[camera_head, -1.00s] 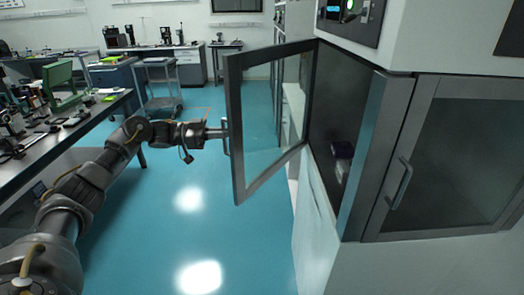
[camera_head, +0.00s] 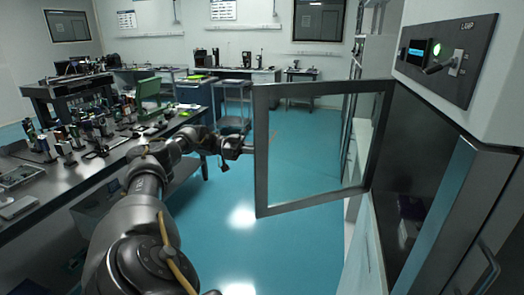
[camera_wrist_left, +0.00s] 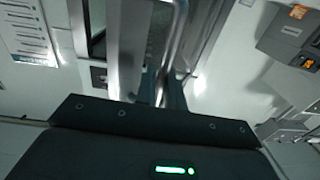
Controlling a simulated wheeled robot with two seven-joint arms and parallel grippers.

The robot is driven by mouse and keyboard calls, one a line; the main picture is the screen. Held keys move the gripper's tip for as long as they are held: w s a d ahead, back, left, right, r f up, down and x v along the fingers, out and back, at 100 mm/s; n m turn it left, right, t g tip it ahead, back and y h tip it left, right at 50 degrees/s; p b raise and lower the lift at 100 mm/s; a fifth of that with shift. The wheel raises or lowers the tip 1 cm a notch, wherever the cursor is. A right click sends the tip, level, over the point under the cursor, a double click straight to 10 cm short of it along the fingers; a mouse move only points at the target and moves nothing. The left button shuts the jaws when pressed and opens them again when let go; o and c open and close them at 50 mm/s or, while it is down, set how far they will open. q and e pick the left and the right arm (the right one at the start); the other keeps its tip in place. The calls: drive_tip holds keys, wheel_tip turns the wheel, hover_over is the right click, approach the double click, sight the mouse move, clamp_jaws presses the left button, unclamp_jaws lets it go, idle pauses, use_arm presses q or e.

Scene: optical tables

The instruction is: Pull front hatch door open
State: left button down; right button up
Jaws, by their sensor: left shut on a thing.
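The front hatch door (camera_head: 261,160) is a grey-framed glass panel. It stands swung well out from the cabinet, hinged at its right side, and the floor shows through its glass. My left gripper (camera_head: 248,148) is at the door's free left edge, where the frame partly hides the fingers. In the left wrist view the door's metal handle bar (camera_wrist_left: 172,50) runs down to the gripper (camera_wrist_left: 168,98), which is shut on it. My right gripper is in neither view.
The cabinet opening (camera_head: 410,190) is dark inside, with a control panel (camera_head: 445,60) above. A second door handle (camera_head: 487,268) is at lower right. An optical table (camera_head: 95,165) with several instruments stands left. Blue floor (camera_head: 290,255) is clear below the door.

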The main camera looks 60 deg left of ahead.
use_arm(q)
drive_tip(key=shift+d, duration=0.1)
drive_tip(key=c, duration=1.6)
unclamp_jaws()
drive_tip(key=shift+w+f, duration=0.15)
drive_tip(key=shift+w, duration=0.05)
drive_tip(key=b+v, duration=0.3)
drive_tip(key=v, duration=0.8)
drive_tip(key=shift+c, duration=0.2)
